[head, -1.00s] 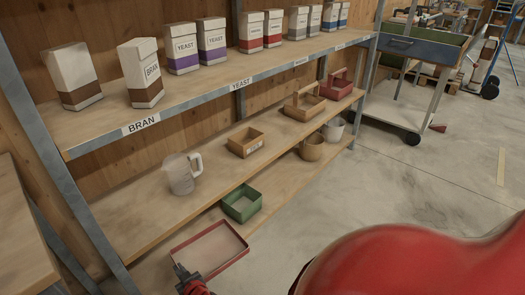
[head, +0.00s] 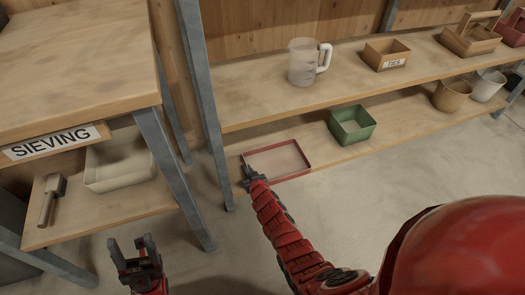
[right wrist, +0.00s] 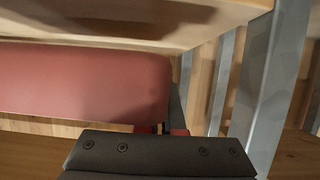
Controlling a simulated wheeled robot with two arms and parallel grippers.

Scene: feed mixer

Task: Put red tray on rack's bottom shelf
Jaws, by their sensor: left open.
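The red tray (head: 277,176) is shallow and rectangular. In the head view it appears level at the left end of the rack's bottom shelf (head: 330,160), left of the green box; I cannot tell whether its whole underside rests there. My right gripper (head: 248,175) is at the tray's near left corner and looks closed on its wall. In the right wrist view the tray's red side (right wrist: 85,85) is right in front of the gripper, and the far finger is hidden behind it. My left gripper (head: 136,252) is open and empty, low in front of the sieving table.
A green box (head: 352,138), a brown bucket (head: 452,97) and a white bucket (head: 487,86) stand on the bottom shelf. A grey rack post (head: 205,110) is just left of the tray. The shelf above holds a clear jug (head: 303,68). The sieving table (head: 75,60) stands left.

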